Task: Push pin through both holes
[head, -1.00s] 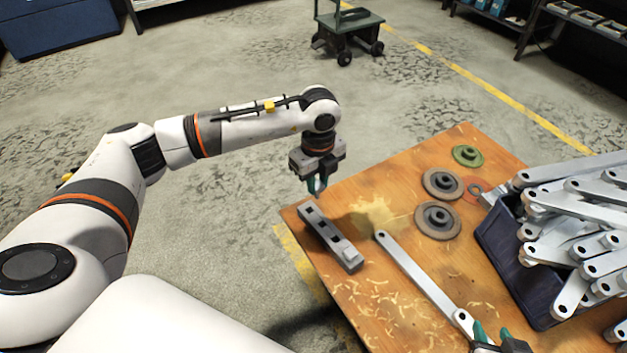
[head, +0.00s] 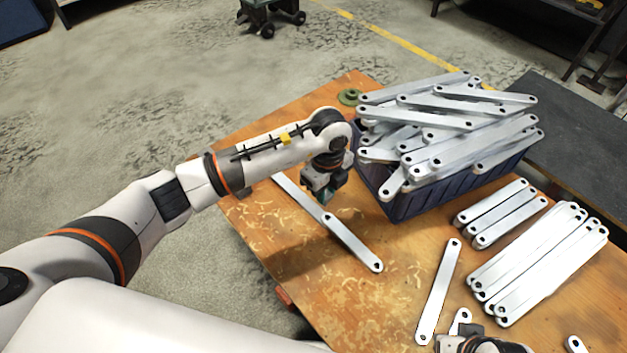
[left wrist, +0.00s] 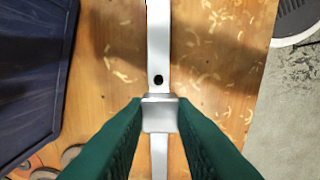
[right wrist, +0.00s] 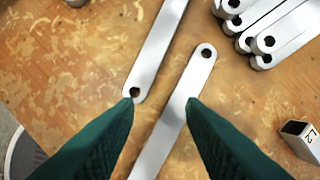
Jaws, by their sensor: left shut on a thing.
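Two flat silver brackets lie end to end with their ends overlapping: the far bracket (head: 297,195) and the near bracket (head: 353,243). A dark hole shows at their meeting ends. My left gripper (head: 323,196) is above this joint. In the left wrist view its green fingers (left wrist: 161,106) are shut on a small silver block-like piece (left wrist: 160,116), which looks like the pin. Its lower end is hidden. A bracket hole (left wrist: 158,80) shows just beyond it. My right gripper (right wrist: 160,102) is open above another bracket (right wrist: 180,95), which passes between the fingers in that view without being gripped.
Loose brackets (head: 537,258) lie in rows at the right. A single bracket (head: 438,290) lies near the right gripper. The wooden table (head: 300,265) is clear at front left.

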